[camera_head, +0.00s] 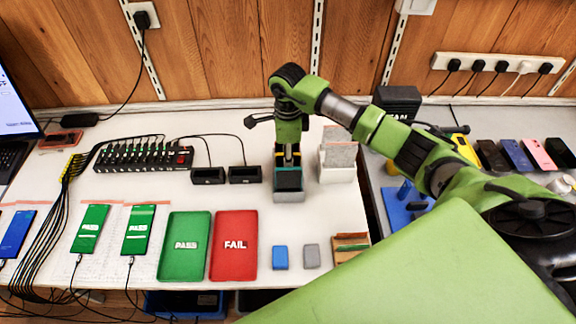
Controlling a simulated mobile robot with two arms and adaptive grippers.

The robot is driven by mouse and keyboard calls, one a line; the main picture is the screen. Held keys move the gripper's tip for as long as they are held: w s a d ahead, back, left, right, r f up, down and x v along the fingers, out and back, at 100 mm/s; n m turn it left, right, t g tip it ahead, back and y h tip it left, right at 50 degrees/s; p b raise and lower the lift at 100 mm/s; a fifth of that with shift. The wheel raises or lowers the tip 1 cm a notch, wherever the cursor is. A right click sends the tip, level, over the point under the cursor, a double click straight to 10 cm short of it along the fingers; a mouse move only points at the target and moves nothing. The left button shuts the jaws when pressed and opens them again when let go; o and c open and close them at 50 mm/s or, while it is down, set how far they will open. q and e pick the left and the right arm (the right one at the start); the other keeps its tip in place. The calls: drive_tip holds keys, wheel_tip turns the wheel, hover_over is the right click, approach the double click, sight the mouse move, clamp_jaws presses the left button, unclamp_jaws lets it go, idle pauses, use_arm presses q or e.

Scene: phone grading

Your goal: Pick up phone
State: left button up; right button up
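My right gripper (288,160) points down over a small grey holder (289,197) near the middle of the white table. Its two fingertips are apart, with a light gap between them. A dark, flat thing (288,180), perhaps a phone, is in the holder just below the fingertips; I cannot tell whether they touch it. Two phones with green screens (90,228) (138,229) and a blue phone (16,233) lie cabled at the left. A row of phones, black (491,156), blue (515,155) and pink (537,154) among them, lies at the right. My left gripper is out of view.
Green PASS (185,262) and red FAIL (235,264) trays lie at the front. A blue block (280,257) and grey block (311,256) are beside them. A black hub (144,157), two small black devices (208,175) (245,174) and a white holder (338,165) stand behind.

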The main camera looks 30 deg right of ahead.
drive_tip(key=shift+f, duration=0.9)
clamp_jaws()
drive_tip(key=shift+r, duration=0.1)
